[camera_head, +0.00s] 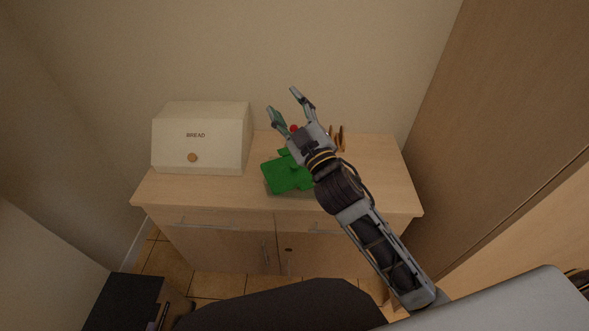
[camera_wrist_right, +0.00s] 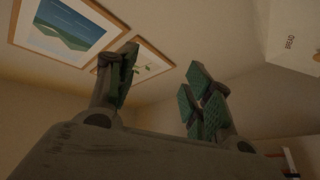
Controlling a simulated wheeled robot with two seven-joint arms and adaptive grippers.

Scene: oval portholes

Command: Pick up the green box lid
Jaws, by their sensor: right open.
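A bright green object (camera_head: 283,175), which appears to be the green box with its lid, sits on the wooden cabinet top (camera_head: 225,190) near its front middle. My right arm partly covers it, so I cannot tell lid from box. My right gripper (camera_head: 284,101) is open and empty, raised beyond the green object with its fingers pointing up toward the back wall. Its two fingers also show apart in the right wrist view (camera_wrist_right: 160,88), with nothing between them. My left gripper is not in view.
A cream bread box (camera_head: 200,138) stands at the left of the cabinet top. A small red thing (camera_head: 294,128) and brown wooden items (camera_head: 338,137) are behind my right gripper. A tall wooden panel (camera_head: 490,120) rises at the right. The cabinet top's right part is clear.

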